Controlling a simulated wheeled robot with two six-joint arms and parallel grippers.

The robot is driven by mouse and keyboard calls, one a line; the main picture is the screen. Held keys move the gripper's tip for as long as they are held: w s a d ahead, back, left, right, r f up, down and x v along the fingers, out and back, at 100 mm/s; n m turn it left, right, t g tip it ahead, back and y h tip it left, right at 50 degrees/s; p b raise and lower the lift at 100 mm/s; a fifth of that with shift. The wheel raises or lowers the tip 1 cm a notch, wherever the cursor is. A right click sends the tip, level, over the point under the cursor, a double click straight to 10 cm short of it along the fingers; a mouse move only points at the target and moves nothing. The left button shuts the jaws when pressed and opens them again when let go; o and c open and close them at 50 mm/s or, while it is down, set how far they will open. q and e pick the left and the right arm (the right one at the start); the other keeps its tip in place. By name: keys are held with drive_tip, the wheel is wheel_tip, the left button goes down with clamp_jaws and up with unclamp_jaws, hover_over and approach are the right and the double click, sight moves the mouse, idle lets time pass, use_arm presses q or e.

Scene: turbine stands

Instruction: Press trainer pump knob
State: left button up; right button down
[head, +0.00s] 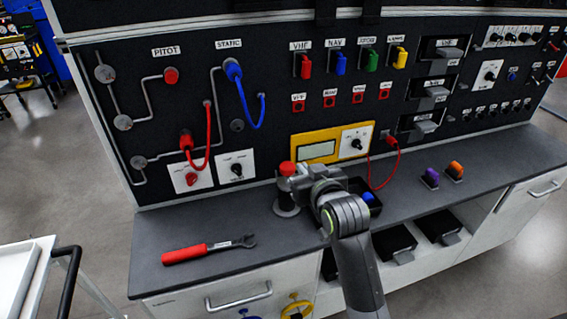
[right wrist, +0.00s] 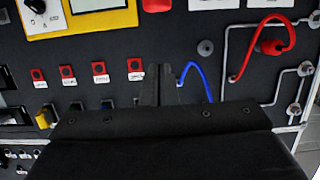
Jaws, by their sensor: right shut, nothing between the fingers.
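The trainer pump stands on the dark bench top, with a red knob (head: 287,168) on a grey cylindrical body (head: 287,208) with a round base. In the right wrist view, which is turned over, a red piece that looks like this knob (right wrist: 157,5) is cut off by the top edge. My right gripper (head: 302,171) is shut and empty, just right of the knob and close to it. I cannot tell whether it touches the knob. Its dark fingers also show in the right wrist view (right wrist: 160,88). My left gripper is not in view.
Behind the pump, a black panel carries a yellow display unit (head: 315,147), hoses and switches. A red-handled wrench (head: 208,249) lies left on the bench (head: 270,239). A black tray (head: 369,206) with a blue item sits right of my gripper, with purple (head: 430,178) and orange (head: 454,171) pieces beyond.

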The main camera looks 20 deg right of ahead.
drive_tip(key=shift+a+r, duration=0.1)
drive_tip(key=shift+r, duration=0.2)
drive_tip(key=shift+w, duration=0.1)
drive_tip(key=p, duration=0.1)
hover_over(290, 165)
drive_tip(key=s, duration=0.3)
wheel_tip(290, 165, down, 2)
drive_tip(key=shift+w+a+f, duration=0.1)
drive_tip(key=shift+f, duration=0.65)
drive_tip(key=shift+w+a+f, duration=0.15)
drive_tip(key=shift+f, duration=0.6)
drive_tip(key=shift+w+a+f, duration=0.1)
drive_tip(key=shift+f, duration=0.65)
